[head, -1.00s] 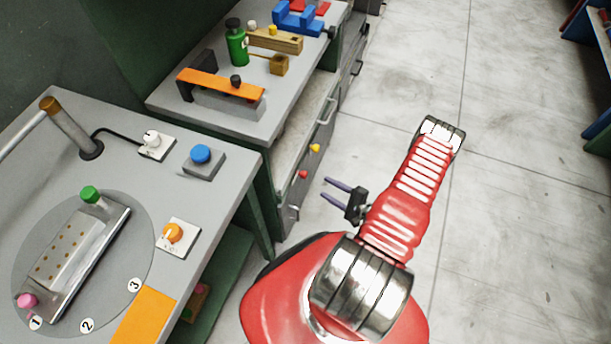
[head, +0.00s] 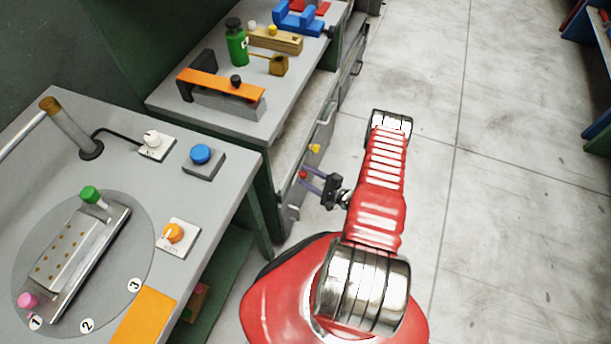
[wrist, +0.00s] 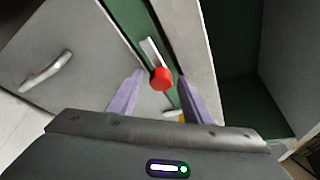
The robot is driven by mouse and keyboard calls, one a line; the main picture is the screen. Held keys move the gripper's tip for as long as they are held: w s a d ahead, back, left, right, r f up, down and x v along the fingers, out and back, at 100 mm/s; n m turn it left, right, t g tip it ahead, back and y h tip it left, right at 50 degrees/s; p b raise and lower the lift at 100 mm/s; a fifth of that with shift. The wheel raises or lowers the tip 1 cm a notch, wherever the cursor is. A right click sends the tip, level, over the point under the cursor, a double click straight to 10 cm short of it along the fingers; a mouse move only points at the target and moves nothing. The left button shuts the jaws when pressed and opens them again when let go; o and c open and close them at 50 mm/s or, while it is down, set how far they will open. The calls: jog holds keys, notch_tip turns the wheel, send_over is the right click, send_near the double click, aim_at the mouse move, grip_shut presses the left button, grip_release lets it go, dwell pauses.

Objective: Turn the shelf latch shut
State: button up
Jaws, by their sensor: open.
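In the wrist view a latch with a red knob (wrist: 161,79) sits on the green upright of the cabinet (wrist: 128,18). A pale bar (wrist: 150,50) runs from the knob up to the left. My gripper (wrist: 161,76) is open, with one purple finger on each side of the knob in the picture; I cannot tell whether either touches it. In the head view the red knob (head: 303,174) shows at the tips of my gripper (head: 304,177). A yellow knob (head: 315,148) sits farther along the cabinet front; in the wrist view it is mostly hidden behind a finger.
A grey drawer front with a handle (wrist: 46,72) is left of the upright in the wrist view, and an open dark green compartment (wrist: 238,60) is right. In the head view, a bench with an orange-armed press (head: 220,82) stands above the cabinet. The floor (head: 510,200) on the right is clear.

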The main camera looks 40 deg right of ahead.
jog(key=shift+w+a+f, duration=0.1)
jog(key=shift+w+a, duration=0.05)
jog(key=shift+w, duration=0.35)
jog(key=shift+c, duration=0.6)
jog(key=c, duration=0.9)
jog(key=shift+c, duration=0.2)
